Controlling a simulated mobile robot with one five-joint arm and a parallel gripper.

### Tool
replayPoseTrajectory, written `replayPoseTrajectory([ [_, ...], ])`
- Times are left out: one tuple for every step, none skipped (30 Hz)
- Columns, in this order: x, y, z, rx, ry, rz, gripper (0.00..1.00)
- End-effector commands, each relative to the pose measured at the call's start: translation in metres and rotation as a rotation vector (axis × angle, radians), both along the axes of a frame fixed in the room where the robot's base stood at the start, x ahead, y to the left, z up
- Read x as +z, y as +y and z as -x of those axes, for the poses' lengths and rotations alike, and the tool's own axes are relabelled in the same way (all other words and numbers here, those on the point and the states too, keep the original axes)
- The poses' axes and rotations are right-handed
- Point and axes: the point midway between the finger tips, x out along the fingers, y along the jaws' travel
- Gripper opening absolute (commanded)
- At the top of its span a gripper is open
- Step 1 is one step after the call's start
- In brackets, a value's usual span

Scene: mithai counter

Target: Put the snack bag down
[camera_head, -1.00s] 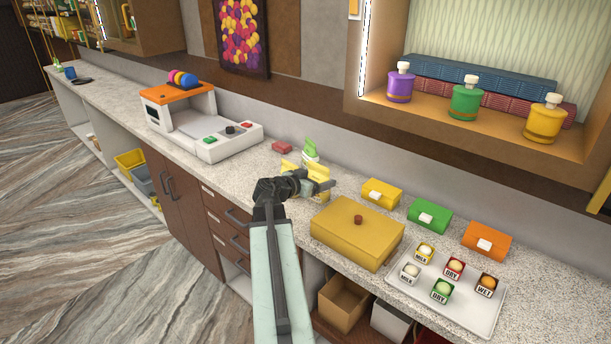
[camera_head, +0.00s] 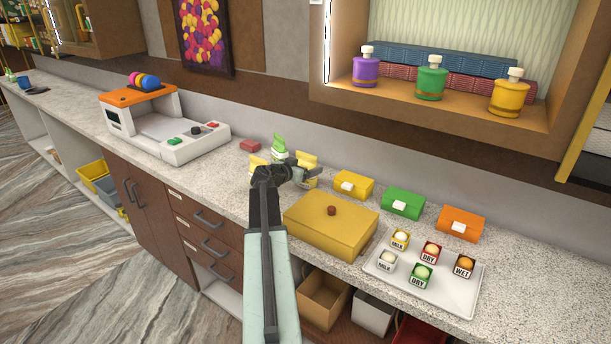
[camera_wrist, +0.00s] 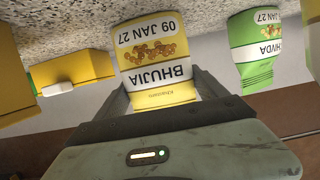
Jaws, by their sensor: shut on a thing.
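My gripper (camera_head: 300,174) is shut on a yellow snack bag (camera_head: 308,160) over the back of the speckled counter (camera_head: 230,178). In the wrist view the bag (camera_wrist: 155,55) appears upside down, reads BHUJIA, and sits between the two jaws. I cannot tell whether its base touches the counter. A green snack bag (camera_head: 279,148) stands just behind and left of my gripper; it also shows in the wrist view (camera_wrist: 256,45). Another yellow item (camera_head: 257,161), perhaps a bag, is partly hidden left of my wrist.
Yellow (camera_head: 353,184), green (camera_head: 402,203) and orange (camera_head: 461,223) boxes line the back to the right. A large yellow box (camera_head: 325,228) stands in front of them, beside a tray (camera_head: 457,299) of labelled cubes. A white-orange machine (camera_head: 165,130) and red block (camera_head: 250,145) are left.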

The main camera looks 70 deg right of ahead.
Motion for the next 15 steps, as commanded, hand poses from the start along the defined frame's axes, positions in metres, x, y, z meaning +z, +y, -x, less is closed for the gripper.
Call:
replayPoseTrajectory([
  [0.0009,0.0000,0.0001,0.000,0.000,0.000,0.32],
  [0.0019,0.0000,0.0001,0.000,0.000,0.000,0.32],
  [0.0022,0.0000,0.0002,0.000,0.000,0.000,0.32],
  [0.0023,0.0000,0.0002,0.000,0.000,0.000,0.32],
  [0.0023,0.0000,0.0003,0.000,0.000,0.000,0.32],
  [0.0012,0.0000,0.0003,0.000,0.000,0.000,0.32],
  [-0.0001,0.0000,0.0004,0.000,0.000,0.000,0.32],
  [-0.0015,-0.0001,0.0004,0.000,0.000,0.000,0.32],
  [-0.0029,-0.0001,0.0004,-0.001,0.000,0.000,0.32],
  [-0.0012,0.0000,0.0005,-0.001,0.000,0.000,0.90],
  [-0.0009,0.0000,0.0005,-0.001,0.000,0.000,0.98],
  [-0.0008,0.0000,0.0006,-0.001,0.000,0.000,1.00],
  [-0.0008,-0.0001,0.0006,-0.001,0.000,0.000,1.00],
  [-0.0008,-0.0001,0.0006,-0.001,0.000,0.000,1.00],
  [-0.0008,-0.0001,0.0006,-0.001,0.000,0.000,1.00],
])
